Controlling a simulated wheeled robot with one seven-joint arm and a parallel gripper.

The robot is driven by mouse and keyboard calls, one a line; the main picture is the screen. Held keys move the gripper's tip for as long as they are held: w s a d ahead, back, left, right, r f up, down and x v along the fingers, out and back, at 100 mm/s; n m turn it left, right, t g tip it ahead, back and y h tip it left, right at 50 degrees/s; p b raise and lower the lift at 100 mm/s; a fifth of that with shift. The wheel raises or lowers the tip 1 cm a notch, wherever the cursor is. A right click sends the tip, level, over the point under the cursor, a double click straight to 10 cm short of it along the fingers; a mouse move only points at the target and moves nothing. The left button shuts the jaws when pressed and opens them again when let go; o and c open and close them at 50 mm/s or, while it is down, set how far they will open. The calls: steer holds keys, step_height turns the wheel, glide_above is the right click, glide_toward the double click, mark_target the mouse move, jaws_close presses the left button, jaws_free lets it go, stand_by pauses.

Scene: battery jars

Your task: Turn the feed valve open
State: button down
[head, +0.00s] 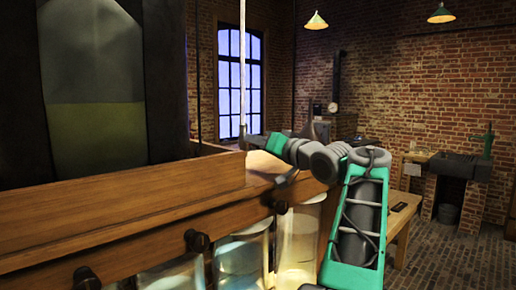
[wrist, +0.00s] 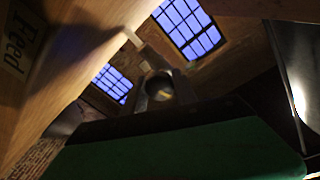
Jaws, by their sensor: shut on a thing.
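My gripper (head: 254,140) is at the far end of the wooden trough (head: 120,205), beside a thin pale upright pipe (head: 242,75). In the wrist view my gripper (wrist: 160,90) is shut on what appears to be the feed valve, and a pale bar (wrist: 133,38) shows just beyond the fingers.
Glass jars (head: 298,245) hang below the wooden beam, with dark knobs (head: 195,240) along its front. A large dark-framed tank (head: 95,120) stands at left. A bench (head: 403,212) and a sink (head: 460,167) are at right. The floor at right has free room.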

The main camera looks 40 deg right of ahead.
steer(key=n+b, duration=0.1)
steer(key=n, duration=0.3)
steer(key=shift+f+b, duration=0.2)
steer(key=shift+b, duration=0.2)
steer(key=n+b, duration=0.1)
steer(key=n, duration=0.2)
steer(key=shift+n+t+y, duration=0.3)
steer(key=shift+n, duration=0.1)
steer(key=n+b, duration=0.1)
steer(key=n, duration=0.3)
steer(key=shift+r+y+b, duration=0.1)
steer(key=shift+y+b, duration=0.2)
steer(key=shift+n+y+b, duration=0.3)
steer(key=shift+n, duration=1.7)
steer(key=c, duration=1)
jaws_free()
steer(key=shift+r, duration=0.1)
steer(key=shift+s, duration=0.1)
